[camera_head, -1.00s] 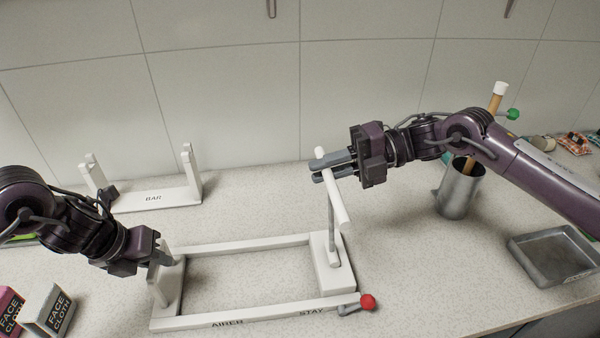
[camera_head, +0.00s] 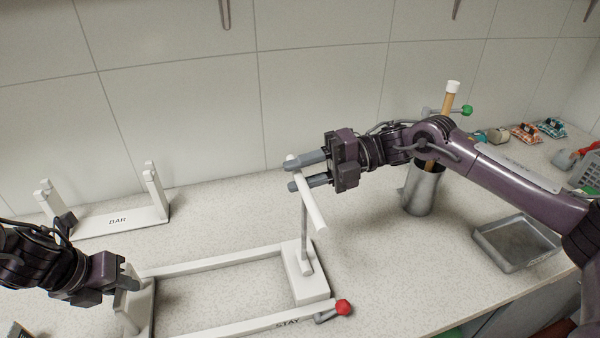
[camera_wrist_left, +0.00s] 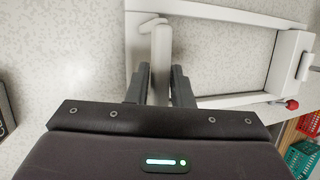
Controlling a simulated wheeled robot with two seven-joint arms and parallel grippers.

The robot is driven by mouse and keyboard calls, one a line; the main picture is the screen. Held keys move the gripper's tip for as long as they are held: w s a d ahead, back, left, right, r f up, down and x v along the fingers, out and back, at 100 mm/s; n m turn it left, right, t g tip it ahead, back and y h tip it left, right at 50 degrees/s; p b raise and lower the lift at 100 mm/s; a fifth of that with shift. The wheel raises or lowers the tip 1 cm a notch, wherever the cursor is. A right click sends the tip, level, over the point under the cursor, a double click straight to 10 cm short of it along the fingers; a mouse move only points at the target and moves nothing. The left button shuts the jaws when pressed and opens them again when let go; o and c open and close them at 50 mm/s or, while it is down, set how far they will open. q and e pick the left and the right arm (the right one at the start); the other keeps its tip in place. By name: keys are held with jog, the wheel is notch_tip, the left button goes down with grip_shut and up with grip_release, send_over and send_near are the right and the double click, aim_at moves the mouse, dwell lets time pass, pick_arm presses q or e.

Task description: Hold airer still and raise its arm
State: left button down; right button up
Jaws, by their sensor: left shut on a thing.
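The white airer (camera_head: 215,262) is a frame lying on the counter, its lower left partly cut off in the head view. Its arm (camera_head: 305,225) is a grey rod standing roughly upright at the right end, topped by a white crossbar (camera_head: 314,212). A red knob (camera_head: 343,307) sits at the end by the STAY label. My left gripper (camera_head: 128,280) is shut on the airer's left post, which shows between the fingers in the left wrist view (camera_wrist_left: 161,60). My right gripper (camera_head: 296,174) is open, its fingers spread at the crossbar's upper end; contact is unclear.
A white BAR stand (camera_head: 120,221) is behind at left. A metal pot (camera_head: 422,190) with a wooden-handled item stands under my right arm. A grey tray (camera_head: 515,243) lies at right near the counter edge. The counter between the airer and tray is clear.

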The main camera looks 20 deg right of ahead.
pick_arm(q)
jog(key=shift+s+f, duration=0.1)
jog(key=shift+f, duration=0.1)
pick_arm(e)
jog(key=shift+a, duration=0.1)
jog(key=d+r, duration=0.1)
jog(key=d, duration=1.1)
jog(key=shift+r, duration=0.3)
pick_arm(q)
jog(key=c, duration=1.7)
grip_release()
jog(key=o, duration=0.5)
jog(key=shift+r, duration=0.1)
